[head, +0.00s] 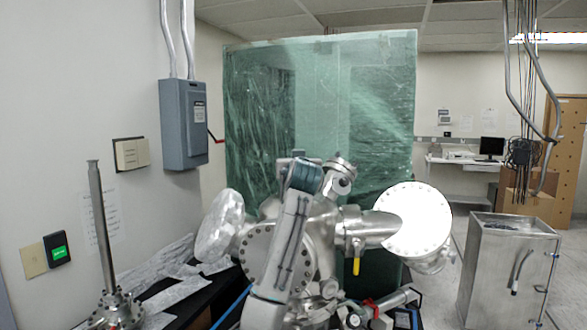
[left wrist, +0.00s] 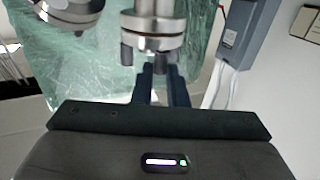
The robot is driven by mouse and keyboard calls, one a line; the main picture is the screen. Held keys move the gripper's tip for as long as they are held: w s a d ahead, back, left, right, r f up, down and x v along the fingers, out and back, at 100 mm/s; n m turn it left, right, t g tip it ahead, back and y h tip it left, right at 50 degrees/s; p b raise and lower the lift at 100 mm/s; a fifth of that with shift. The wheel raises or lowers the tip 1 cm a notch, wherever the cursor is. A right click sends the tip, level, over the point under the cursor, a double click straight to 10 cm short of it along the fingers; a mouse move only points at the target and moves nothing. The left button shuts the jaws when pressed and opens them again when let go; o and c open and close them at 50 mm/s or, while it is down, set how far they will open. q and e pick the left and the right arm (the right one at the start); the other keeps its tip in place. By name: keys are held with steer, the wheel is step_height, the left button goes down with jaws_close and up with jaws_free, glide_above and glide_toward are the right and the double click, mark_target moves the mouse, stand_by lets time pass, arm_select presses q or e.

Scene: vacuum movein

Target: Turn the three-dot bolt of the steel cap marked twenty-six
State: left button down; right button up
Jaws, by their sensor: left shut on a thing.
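In the left wrist view a steel cap (left wrist: 152,22) with a double flange fills the top middle. Dark bolts stick out of its flange; one dark bolt (left wrist: 164,57) is between the fingertips of my left gripper (left wrist: 163,73), which is shut on it. Another bolt (left wrist: 127,56) stands beside it, outside the fingers. No dots or number can be read. In the head view the flanged cap (head: 341,163) shows at the top of the steel chamber (head: 322,225), right beside my left wrist; the fingertips are hidden there. My right gripper is not in view.
A large round flange (head: 414,222) juts right and another (head: 220,226) left. A tall steel rod (head: 99,225) stands at left, a grey electrical box (head: 184,125) is on the wall, and a steel cabinet (head: 505,272) is at right. A green sheet (head: 318,115) hangs behind.

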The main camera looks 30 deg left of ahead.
arm_select(q)
steer(key=n+g+y, duration=0.1)
steer(key=n+g+y+b, duration=0.1)
steer(key=g, duration=0.1)
steer(key=n+g+y, duration=0.1)
steer(key=y, duration=0.1)
steer(key=shift+w+d+n+b, duration=0.35)
steer(key=shift+w+d+n, duration=0.05)
steer(key=shift+w+n+g+y, duration=0.15)
steer(key=shift+n+g+y, duration=0.65)
steer(key=shift+g, duration=0.55)
steer(key=shift+w+n+g+y, duration=0.15)
steer(key=shift+n+g+y, duration=0.35)
steer(key=shift+n+g, duration=0.7)
steer(key=shift+g, duration=0.35)
steer(key=c, duration=1.4)
jaws_free()
steer(key=shift+c, duration=0.2)
steer(key=shift+m, duration=0.3)
